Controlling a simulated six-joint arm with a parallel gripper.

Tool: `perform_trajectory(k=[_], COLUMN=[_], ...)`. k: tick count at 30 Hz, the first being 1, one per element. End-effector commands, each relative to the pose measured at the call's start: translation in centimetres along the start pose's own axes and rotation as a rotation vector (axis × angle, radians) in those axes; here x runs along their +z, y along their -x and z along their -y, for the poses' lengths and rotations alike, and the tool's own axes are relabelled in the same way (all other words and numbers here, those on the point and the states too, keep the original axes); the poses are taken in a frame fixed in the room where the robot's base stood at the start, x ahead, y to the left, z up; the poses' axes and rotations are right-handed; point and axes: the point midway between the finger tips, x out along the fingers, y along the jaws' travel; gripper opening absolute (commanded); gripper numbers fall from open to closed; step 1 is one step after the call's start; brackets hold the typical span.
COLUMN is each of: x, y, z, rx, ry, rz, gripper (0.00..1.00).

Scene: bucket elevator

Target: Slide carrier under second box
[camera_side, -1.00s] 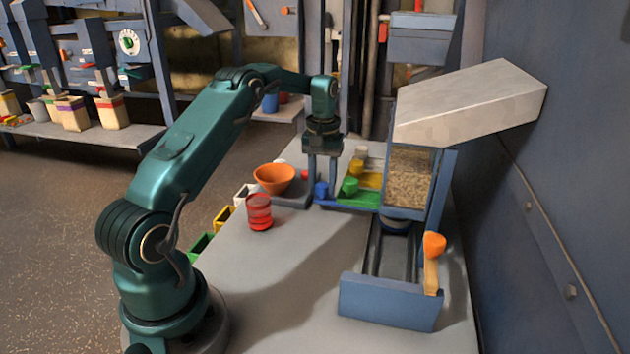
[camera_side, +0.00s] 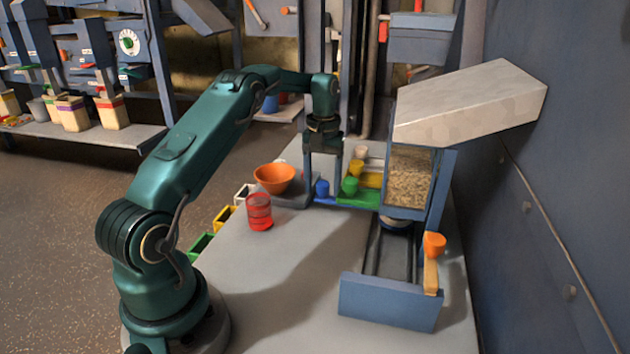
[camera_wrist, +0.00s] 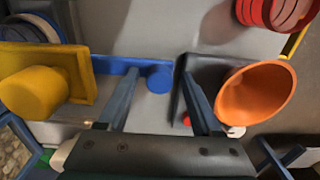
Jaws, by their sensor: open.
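My gripper (camera_side: 323,180) is open and points down at the back of the table, its fingers on either side of the blue knob (camera_side: 322,188). In the wrist view the blue knob (camera_wrist: 160,78) shows between the spread fingers (camera_wrist: 158,92), apart from both; a blue strip runs beside it. Green (camera_side: 350,186) and yellow (camera_side: 356,167) knobs on matching plates stand to its right. A box of grain (camera_side: 409,178) stands under a sloped grey chute. Below it, a round grey piece (camera_side: 395,222) sits on a rail track (camera_side: 390,303); I cannot tell whether it is the carrier.
An orange bowl (camera_side: 274,178) stands on a dark base left of my gripper, and a red cylinder (camera_side: 259,211) in front. The table's middle is clear.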

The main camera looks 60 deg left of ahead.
Motion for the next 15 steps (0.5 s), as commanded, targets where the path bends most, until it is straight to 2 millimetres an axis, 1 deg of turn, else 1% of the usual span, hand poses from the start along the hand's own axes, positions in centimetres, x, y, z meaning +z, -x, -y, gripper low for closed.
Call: perform_trajectory(k=[15], x=[-0.1], y=[4.8], z=[0.0], rx=[0.001], ry=[0.000], rz=[-0.004], gripper=[0.66])
